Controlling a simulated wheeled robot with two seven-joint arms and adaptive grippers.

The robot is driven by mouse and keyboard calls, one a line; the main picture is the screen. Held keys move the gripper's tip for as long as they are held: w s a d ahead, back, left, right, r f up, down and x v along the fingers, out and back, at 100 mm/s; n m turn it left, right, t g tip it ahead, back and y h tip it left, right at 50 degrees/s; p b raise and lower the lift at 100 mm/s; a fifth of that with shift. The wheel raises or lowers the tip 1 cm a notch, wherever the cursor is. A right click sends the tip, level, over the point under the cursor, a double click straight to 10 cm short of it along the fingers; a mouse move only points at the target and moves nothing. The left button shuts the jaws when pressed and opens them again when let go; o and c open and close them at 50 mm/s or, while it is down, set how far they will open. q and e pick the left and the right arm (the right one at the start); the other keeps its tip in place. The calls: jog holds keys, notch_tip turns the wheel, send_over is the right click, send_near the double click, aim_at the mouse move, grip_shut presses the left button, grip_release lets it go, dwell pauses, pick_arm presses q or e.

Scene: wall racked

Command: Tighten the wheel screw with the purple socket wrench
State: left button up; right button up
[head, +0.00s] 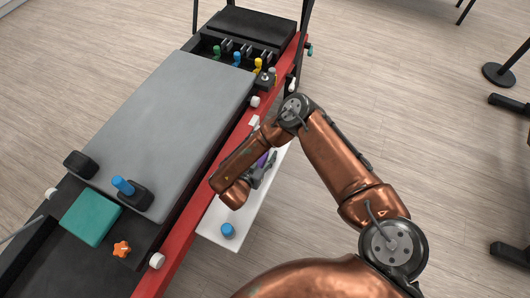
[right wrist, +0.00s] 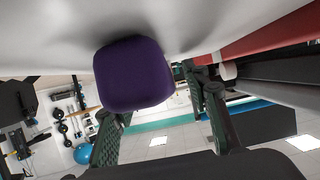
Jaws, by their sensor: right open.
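A purple object (right wrist: 135,73), which looks like the purple socket wrench, stands out against a white surface in the right wrist view. Part of it shows in the head view (head: 262,160), mostly covered by my right arm. My right gripper (head: 262,174) is open over the white shelf; in the right wrist view its two fingers (right wrist: 155,97) lie on either side of the purple object, the left one partly behind it. I cannot tell whether they touch it. White wheels (head: 156,261) sit along the red rail; no screw can be made out. My left gripper is out of view.
The exercise bench has a red rail (head: 184,226) and a grey padded carriage (head: 170,105). A white shelf (head: 240,211) beside the rail holds a blue round piece (head: 228,230). An orange knob (head: 122,249) and teal pad (head: 91,218) are at lower left.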

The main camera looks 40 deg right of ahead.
grip_shut()
dwell(0.4)
jog(key=shift+r, duration=0.1)
dwell(0.3)
